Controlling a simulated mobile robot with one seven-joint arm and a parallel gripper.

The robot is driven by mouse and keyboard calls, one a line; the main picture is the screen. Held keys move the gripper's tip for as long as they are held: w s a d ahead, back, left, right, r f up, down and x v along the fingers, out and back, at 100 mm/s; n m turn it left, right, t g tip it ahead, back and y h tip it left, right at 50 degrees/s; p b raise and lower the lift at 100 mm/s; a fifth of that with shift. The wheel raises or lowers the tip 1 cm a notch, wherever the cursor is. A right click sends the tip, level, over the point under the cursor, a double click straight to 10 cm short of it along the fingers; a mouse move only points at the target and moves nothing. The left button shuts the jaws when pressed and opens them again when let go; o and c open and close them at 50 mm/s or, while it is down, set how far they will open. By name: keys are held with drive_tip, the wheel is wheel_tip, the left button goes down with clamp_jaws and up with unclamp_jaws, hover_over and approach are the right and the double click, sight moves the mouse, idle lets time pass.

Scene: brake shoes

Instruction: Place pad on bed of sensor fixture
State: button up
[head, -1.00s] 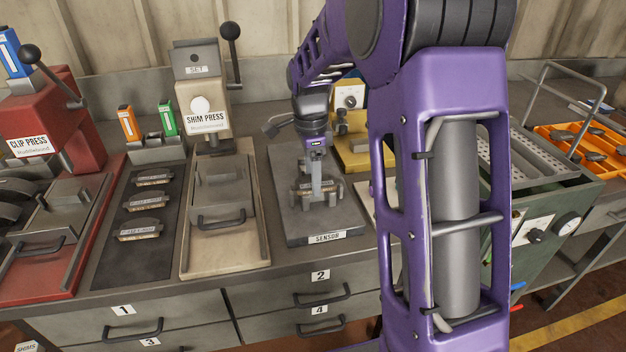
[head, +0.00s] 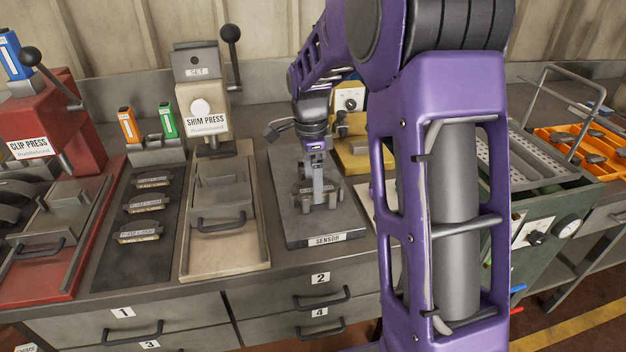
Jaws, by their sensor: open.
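The sensor fixture (head: 291,226) is a dark grey slab labelled SENSOR, right of the shim press, with short grey posts on its bed. My gripper (head: 319,198) points down over this bed, with its fingers among the posts. The jaws are open, though the gap between them is hard to see from here. A small pad-like piece seems to lie low between the posts, mostly hidden by the fingers; I cannot tell how it is seated. Several similar pads (head: 145,204) with pale labels lie in a row on a black mat at the left.
The cream shim press (head: 225,252) stands close on the left, and the red clip press (head: 75,262) is further left. A yellow fixture (head: 362,155) is behind on the right. My purple arm hides the bench right of the sensor fixture. An orange tray (head: 566,140) is at far right.

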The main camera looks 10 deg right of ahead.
sight(311, 186)
wheel_tip(311, 186, up, 12)
drive_tip(key=p, duration=0.2)
drive_tip(key=shift+a, duration=0.2)
drive_tip(key=shift+f, duration=0.1)
